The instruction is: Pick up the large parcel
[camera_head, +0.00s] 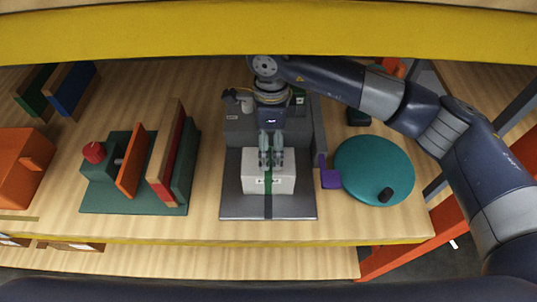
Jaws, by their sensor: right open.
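The large parcel looks to be the white box (284,183) with a dark green band over its middle and a small label on its front. It sits on a grey metal plate (240,208) on the wooden table. My right gripper (272,162) is over the parcel's back part, pointing down, with its fingers apart. From this view I cannot tell whether the fingertips touch the box. The gripper hides part of the parcel's back edge. My left gripper is not in view.
A teal round disc (365,165) with a black piece lies to the right, near a purple block (331,179). A green fixture with upright boards (130,200) stands left, beside an orange box (18,170). A yellow beam (150,33) crosses above. Bare table lies left of the plate.

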